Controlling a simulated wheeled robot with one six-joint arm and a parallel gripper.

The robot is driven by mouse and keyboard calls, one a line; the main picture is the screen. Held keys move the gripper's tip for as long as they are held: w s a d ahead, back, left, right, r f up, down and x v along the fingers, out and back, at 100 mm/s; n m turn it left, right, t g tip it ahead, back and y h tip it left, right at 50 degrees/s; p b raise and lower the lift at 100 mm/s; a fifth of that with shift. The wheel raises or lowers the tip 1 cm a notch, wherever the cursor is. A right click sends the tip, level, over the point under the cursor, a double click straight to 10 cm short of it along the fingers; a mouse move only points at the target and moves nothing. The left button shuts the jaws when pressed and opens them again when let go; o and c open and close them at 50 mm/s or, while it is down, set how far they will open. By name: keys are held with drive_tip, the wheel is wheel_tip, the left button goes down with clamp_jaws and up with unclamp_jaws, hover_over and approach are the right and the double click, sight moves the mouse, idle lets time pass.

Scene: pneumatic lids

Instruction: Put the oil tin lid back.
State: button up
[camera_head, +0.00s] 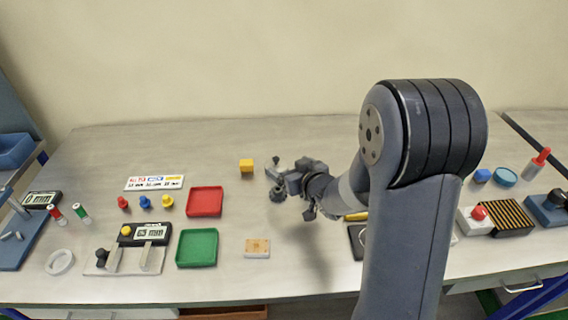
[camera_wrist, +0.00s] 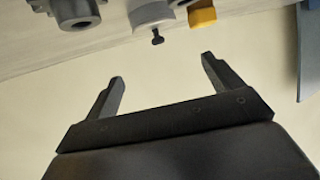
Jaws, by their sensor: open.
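My gripper (camera_head: 275,182) is open and empty above the middle of the table. In the wrist view, its two fingers (camera_wrist: 163,69) stand wide apart with nothing between them. Beyond the fingertips is a pale grey round body (camera_wrist: 151,18) with a dark knob (camera_wrist: 157,37), partly cut off by the picture's top edge. It looks like the lidded tin or its lid, but I cannot tell whether a tin is under it. In the head view, the knob (camera_head: 276,159) shows just behind the gripper, which hides much of the body.
A yellow block (camera_head: 247,165) stands left of the gripper. Red (camera_head: 205,202) and green (camera_head: 197,248) trays lie further left. A dark grey part (camera_wrist: 76,10) shows at the wrist view's top left. Switches and gauges stand at both sides; my arm hides some table.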

drive_tip(key=v, duration=0.4)
drive_tip(key=shift+s+r, duration=0.1)
drive_tip(key=shift+s, duration=0.1)
